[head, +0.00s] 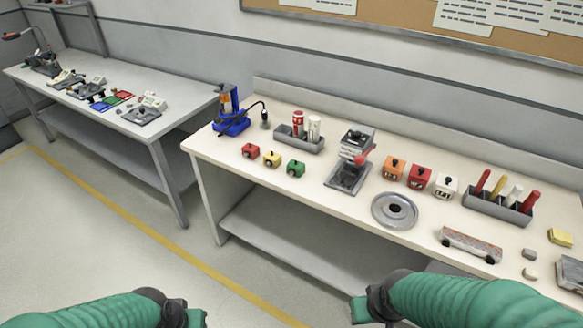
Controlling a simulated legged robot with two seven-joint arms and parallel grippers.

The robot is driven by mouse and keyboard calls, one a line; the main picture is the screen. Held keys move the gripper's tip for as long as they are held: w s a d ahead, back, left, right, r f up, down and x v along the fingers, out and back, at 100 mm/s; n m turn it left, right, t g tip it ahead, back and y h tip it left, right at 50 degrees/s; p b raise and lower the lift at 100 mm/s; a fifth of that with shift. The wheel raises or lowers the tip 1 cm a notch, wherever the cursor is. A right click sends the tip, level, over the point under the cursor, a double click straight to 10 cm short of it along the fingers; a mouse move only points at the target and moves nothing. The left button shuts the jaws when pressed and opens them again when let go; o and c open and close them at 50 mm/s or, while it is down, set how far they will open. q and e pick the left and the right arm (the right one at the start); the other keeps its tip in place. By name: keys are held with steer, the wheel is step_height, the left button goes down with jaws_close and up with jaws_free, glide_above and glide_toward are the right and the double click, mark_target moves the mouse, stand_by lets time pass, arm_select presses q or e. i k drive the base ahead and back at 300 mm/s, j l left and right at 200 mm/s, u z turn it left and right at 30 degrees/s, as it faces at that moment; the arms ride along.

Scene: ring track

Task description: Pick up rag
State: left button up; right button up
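I cannot identify a rag with certainty. A small yellow block-shaped item (560,237), which could be a folded cloth or a sponge, lies at the right end of the workbench (330,205). My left gripper (192,317) is low at the bottom edge, over the floor and away from the bench top. My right gripper (359,309) is low in front of the bench, below its top. Both are partly cut off or hidden by their arms, and their fingers are too unclear to judge. Neither touches anything on the bench.
The bench holds a blue tool stand (231,115), small coloured cars (271,159), a grey press (350,160), a round metal plate (395,210), a tool tray (497,208) and a worn wagon (470,244). A second bench (120,95) stands left. The floor between is clear.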

mark_target(564, 238)
steer(key=z, duration=2.05)
steer(key=u, duration=0.45)
steer(key=i+l+u, duration=0.25)
steer(key=u, duration=0.15)
steer(key=i+l+u, duration=0.3)
steer(key=u, duration=0.15)
steer(key=i+l+u, duration=0.15)
steer(key=l+u, duration=0.25)
